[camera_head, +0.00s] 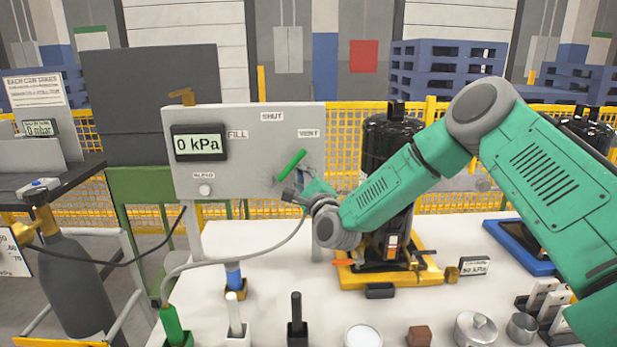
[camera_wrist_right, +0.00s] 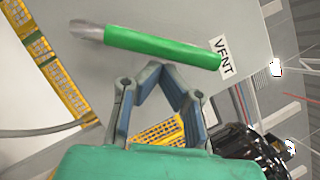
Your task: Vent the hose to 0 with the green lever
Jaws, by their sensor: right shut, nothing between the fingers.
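The green lever (camera_head: 292,165) is on the grey panel (camera_head: 245,130), its free end slanting up and right towards the VENT label (camera_head: 309,133). In the right wrist view the green lever (camera_wrist_right: 163,46) also has its free end at the VENT label (camera_wrist_right: 222,62). The panel's display (camera_head: 199,146) reads 0 kPa. My right gripper (camera_wrist_right: 158,68) is shut and empty just beside the lever; whether it touches the lever I cannot tell. In the head view the right gripper (camera_head: 300,184) is just below the lever, partly hidden by its own wrist. My left gripper is out of view.
A grey hose (camera_head: 240,258) curves in front of the panel above the white table (camera_head: 250,240). A black compressor (camera_head: 388,150) stands in a yellow tray behind my right forearm. Small holders, a round dish and pots line the table's front. A gas cylinder (camera_head: 72,285) stands left.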

